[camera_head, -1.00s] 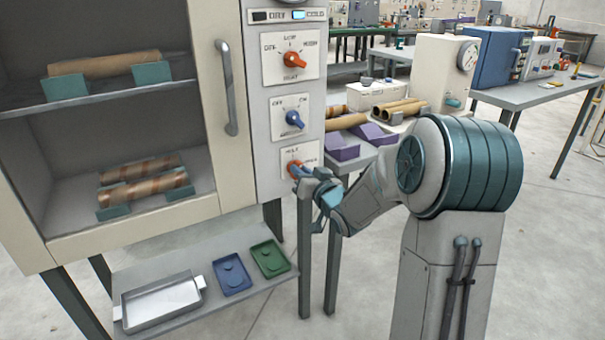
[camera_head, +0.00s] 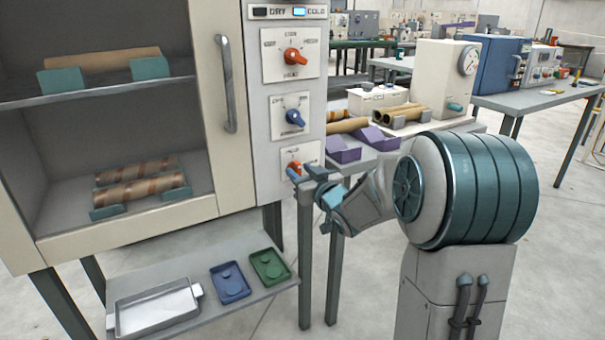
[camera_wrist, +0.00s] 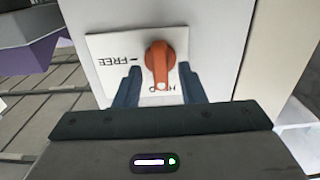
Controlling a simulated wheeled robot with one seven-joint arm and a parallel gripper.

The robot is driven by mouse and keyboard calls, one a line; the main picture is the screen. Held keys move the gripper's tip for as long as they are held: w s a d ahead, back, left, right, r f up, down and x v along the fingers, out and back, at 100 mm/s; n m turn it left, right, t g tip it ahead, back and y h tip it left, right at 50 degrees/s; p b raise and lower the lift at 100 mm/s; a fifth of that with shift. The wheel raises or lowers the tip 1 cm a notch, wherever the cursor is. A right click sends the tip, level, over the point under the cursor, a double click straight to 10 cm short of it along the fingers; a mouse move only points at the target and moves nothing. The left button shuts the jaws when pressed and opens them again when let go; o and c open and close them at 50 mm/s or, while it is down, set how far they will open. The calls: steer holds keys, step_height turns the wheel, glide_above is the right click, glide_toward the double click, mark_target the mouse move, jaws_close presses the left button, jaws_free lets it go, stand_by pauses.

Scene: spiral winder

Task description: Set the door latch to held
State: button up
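The door latch is an orange knob (camera_wrist: 160,62) on a white label plate (camera_wrist: 105,57) in the wrist view. Its handle end with a white dot points to the picture's bottom, at a partly hidden label starting with H. The label FREE lies to the left, upside down. In the head view the orange latch knob (camera_head: 294,167) is low on the cabinet's control panel, partly hidden by my gripper (camera_head: 305,173). In the wrist view my gripper (camera_wrist: 160,74) is open, one finger on each side of the handle, with visible gaps.
Above the latch are a blue knob (camera_head: 295,117) and another orange knob (camera_head: 294,56). The cabinet door has a vertical handle (camera_head: 226,85) to the left. A lower shelf (camera_head: 200,262) holds trays. A table with purple holders (camera_head: 343,152) stands close on the right.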

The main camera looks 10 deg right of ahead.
steer(key=p+v, duration=0.2)
steer(key=v, duration=1.1)
steer(key=shift+s, duration=0.35)
steer(key=shift+d, duration=0.15)
